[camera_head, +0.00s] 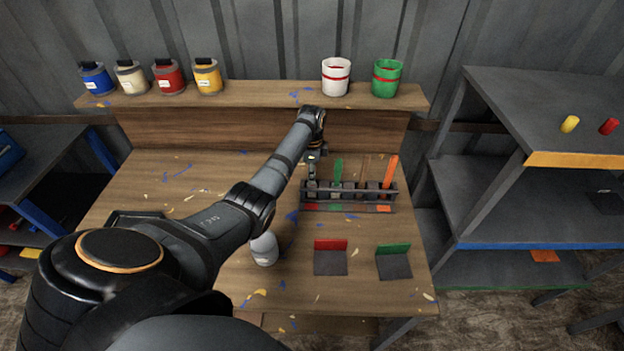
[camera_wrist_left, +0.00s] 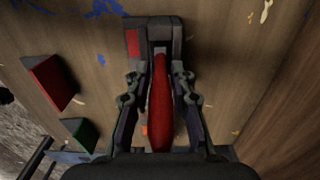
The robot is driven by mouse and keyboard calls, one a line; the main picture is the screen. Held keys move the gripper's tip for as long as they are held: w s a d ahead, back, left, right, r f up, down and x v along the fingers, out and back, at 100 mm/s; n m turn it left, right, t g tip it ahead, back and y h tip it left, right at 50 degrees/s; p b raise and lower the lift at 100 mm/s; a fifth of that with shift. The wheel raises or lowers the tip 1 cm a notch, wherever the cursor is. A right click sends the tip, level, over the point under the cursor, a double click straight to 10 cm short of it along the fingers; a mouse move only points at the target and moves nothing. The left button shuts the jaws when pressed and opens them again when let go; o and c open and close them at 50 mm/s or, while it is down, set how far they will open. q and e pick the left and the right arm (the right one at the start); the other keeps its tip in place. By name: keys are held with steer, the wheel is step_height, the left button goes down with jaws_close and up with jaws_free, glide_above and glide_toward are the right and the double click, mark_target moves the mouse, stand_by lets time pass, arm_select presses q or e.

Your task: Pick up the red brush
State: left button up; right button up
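The red brush (camera_wrist_left: 160,105) shows in the left wrist view as a long red handle pointing toward the camera. It stands in the slot of the dark rack (camera_wrist_left: 134,20) beside a red label. My left gripper (camera_wrist_left: 160,80) has its fingers on both sides of the handle, with a gap showing on each side, so it looks open. In the head view my left gripper (camera_head: 312,172) is over the left end of the rack (camera_head: 350,208) and hides the red brush. A green handle (camera_head: 338,170) and an orange handle (camera_head: 390,172) stand in other slots. My right gripper is not in view.
A red-backed holder (camera_head: 330,262) and a green-backed holder (camera_head: 394,265) lie in front of the rack. A grey-white container (camera_head: 264,250) stands left of them. Paint cans and two buckets (camera_head: 336,76) line the back shelf (camera_head: 260,94). The table's left half is clear.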

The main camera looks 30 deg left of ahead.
arm_select(q)
jaws_close()
